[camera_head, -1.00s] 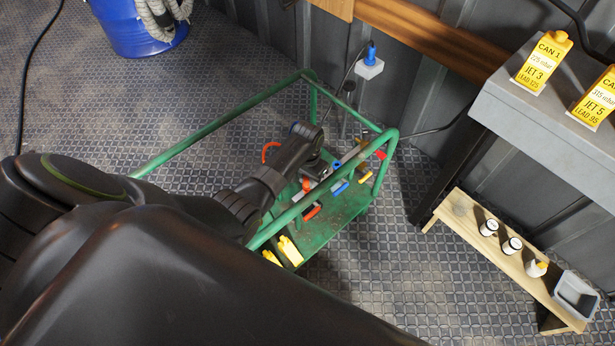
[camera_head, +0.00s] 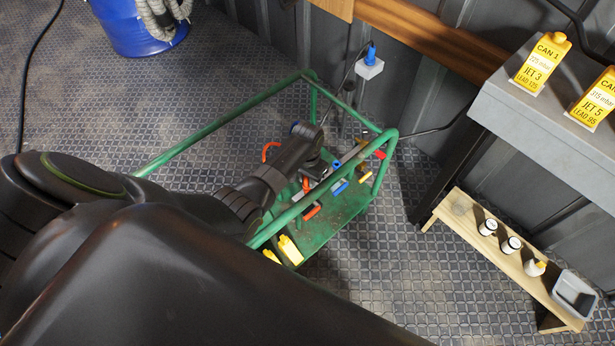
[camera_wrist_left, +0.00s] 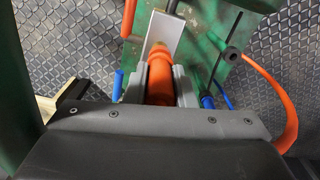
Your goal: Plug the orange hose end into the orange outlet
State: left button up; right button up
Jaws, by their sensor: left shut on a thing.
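In the left wrist view my left gripper (camera_wrist_left: 160,85) is shut on the orange hose end (camera_wrist_left: 160,72), which sits between its two grey fingers. The tip of the hose end points at a pale grey metal bracket (camera_wrist_left: 167,32) on the green cart and overlaps its lower edge. I cannot tell whether it touches or enters anything there. In the head view my left gripper (camera_head: 325,167) is low inside the green-framed cart, and my arm hides much of what it holds. Orange hose (camera_head: 271,150) shows left of the gripper. I cannot clearly make out the orange outlet. My right gripper is not in view.
The green cart frame (camera_head: 222,121) surrounds the work area. Blue, red and yellow parts sit near the gripper, including a blue piece (camera_head: 340,187). Yellow parts (camera_head: 290,250) stand at the front. A wooden shelf (camera_head: 512,262) and grey bench (camera_head: 540,110) are at right.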

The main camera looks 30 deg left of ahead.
pick_arm(q)
jog(key=shift+f+b, duration=0.4)
jog(key=shift+f, duration=0.15)
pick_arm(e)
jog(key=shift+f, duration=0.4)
pick_arm(q)
jog(key=o, duration=1)
notch_tip(320, 180, up, 6)
jog(key=shift+f+p, duration=0.1)
jog(key=shift+p, duration=1.15)
notch_tip(320, 180, up, 12)
jog(key=p, duration=0.3)
jog(key=shift+f, duration=0.2)
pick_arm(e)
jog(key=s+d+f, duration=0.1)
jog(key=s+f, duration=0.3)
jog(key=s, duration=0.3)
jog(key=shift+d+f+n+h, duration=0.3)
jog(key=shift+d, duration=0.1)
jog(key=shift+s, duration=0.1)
